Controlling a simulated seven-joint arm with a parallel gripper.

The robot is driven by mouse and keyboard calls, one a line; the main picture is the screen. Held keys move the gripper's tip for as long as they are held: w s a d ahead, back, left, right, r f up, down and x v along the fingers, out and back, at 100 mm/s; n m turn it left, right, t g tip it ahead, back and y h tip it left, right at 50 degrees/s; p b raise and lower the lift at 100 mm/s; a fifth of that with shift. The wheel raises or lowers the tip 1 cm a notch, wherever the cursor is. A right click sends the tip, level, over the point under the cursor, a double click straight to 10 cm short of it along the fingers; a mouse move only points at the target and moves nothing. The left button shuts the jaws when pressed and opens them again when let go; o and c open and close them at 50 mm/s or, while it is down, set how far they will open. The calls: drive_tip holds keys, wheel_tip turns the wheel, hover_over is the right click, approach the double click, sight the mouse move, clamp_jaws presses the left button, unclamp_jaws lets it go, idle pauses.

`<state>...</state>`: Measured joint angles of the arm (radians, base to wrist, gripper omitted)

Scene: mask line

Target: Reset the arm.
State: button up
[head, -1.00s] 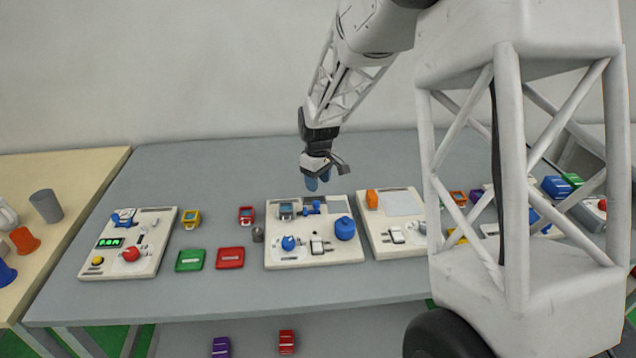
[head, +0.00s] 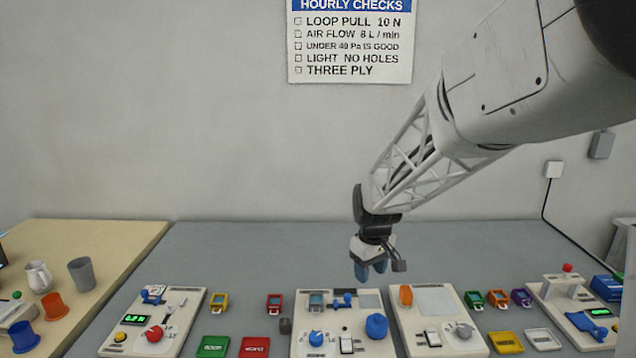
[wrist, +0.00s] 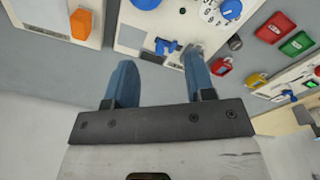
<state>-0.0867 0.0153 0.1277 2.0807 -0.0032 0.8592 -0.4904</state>
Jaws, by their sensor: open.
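My gripper (head: 371,270) hangs from my arm above the back edge of the middle white panel (head: 308,343), near the middle of the grey table. In the wrist view its two blue fingers (wrist: 160,85) are spread apart with nothing between them. The middle panel shows beyond the fingers there, with a blue clamp-like part (wrist: 166,46) and a blue knob (wrist: 231,9). I cannot tell the exact height of the fingertips above the panel.
Other white panels stand left (head: 186,302) and right (head: 459,345) of the middle one. Red (head: 254,347) and green (head: 212,346) trays lie between panels. A wooden table (head: 100,232) with cups is at the left. The table's back strip (head: 250,245) is clear. A checks sign (head: 350,40) hangs on the wall.

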drive_tip(key=s+d+r+m, duration=0.2)
drive_tip(key=s, duration=0.9)
drive_tip(key=s+d+r+m+t, duration=0.1)
drive_tip(key=s+d+r+m, duration=0.1)
drive_tip(key=s, duration=0.9)
drive_tip(key=s+d+r+m+t, duration=0.1)
drive_tip(key=s+d+r+m, duration=0.1)
drive_tip(key=s, duration=1)
drive_tip(key=shift+r+m, duration=0.35)
drive_tip(key=shift+m, duration=0.05)
